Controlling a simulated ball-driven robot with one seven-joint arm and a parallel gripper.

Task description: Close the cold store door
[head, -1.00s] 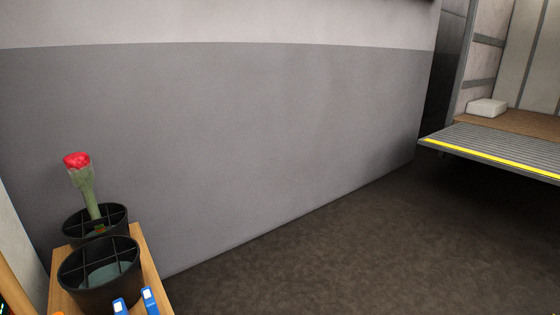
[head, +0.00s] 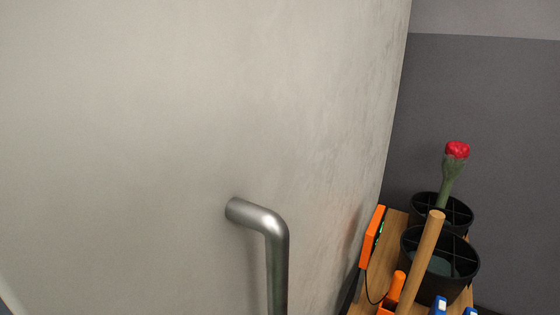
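A large pale off-white panel (head: 150,130) fills the left and middle of the head view, very close to me. It looks like the cold store door, but its frame and hinges are out of view, so I cannot tell how far open it is. A bent metal bar handle (head: 278,250) stands out from its lower middle and runs down out of the picture. My gripper is not in view.
At the lower right, a wooden surface (head: 392,232) carries two black divided buckets (head: 440,265), one holding a red tulip bunch (head: 455,165). An orange device (head: 373,237), a wooden handle (head: 418,262) and blue items (head: 440,305) are beside them. A grey wall (head: 500,110) stands behind.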

